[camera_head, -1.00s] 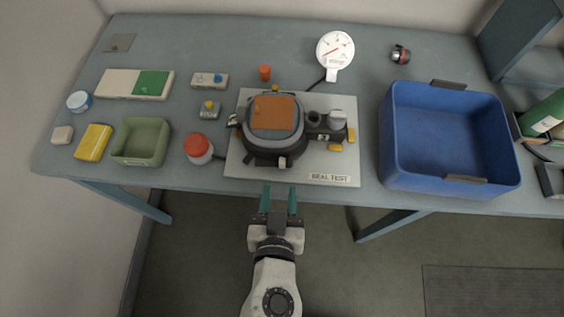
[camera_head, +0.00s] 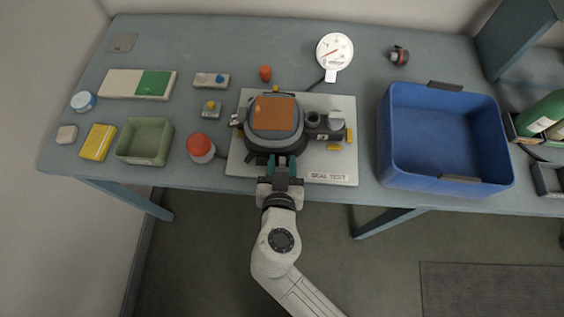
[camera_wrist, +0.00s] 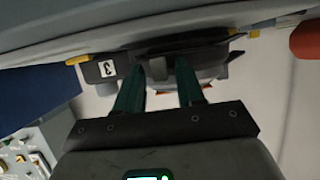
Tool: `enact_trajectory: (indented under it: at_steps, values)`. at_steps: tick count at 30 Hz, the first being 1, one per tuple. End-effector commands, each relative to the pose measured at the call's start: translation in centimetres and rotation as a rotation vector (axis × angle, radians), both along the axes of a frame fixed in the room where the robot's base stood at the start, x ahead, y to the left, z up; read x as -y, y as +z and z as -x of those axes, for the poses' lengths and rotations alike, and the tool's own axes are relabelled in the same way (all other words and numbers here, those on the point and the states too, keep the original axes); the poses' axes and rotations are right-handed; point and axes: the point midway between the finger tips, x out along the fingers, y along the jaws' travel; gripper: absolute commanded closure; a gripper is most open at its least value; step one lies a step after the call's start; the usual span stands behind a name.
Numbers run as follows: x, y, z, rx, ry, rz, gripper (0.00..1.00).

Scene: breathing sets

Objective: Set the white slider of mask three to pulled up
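Mask three (camera_head: 262,138) is dark grey with an orange top panel and sits on the pale seal test board (camera_head: 237,160). Its label 3 shows on the right side, and also in the wrist view (camera_wrist: 107,68). My gripper (camera_head: 281,161) is at the mask's near edge, its green fingers pointing at the mask. In the wrist view my gripper (camera_wrist: 160,66) is open, with a small greyish tab (camera_wrist: 157,69) between the fingertips, probably the slider. I cannot tell whether the fingers touch it. In the head view my gripper covers the slider, so its position is hidden.
A red-capped jar (camera_head: 201,147) stands left of the board. A large blue bin (camera_head: 388,140) stands to its right, and a white dial gauge (camera_head: 335,52) behind. A green tray (camera_head: 122,152) and a yellow block (camera_head: 98,142) are farther left.

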Motion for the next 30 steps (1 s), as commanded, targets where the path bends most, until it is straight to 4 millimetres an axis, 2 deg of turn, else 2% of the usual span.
enact_trajectory:
  at_steps: [1,12,25,30]
  values:
    - [0.0,0.0,0.0,0.000,0.000,0.000,0.67]
    - [0.0,0.0,0.0,0.000,0.000,0.000,1.00]
    - [-0.1,0.0,0.0,0.000,0.000,0.000,1.00]
    - [-1.7,-0.4,-0.1,0.003,0.002,-0.002,1.00]
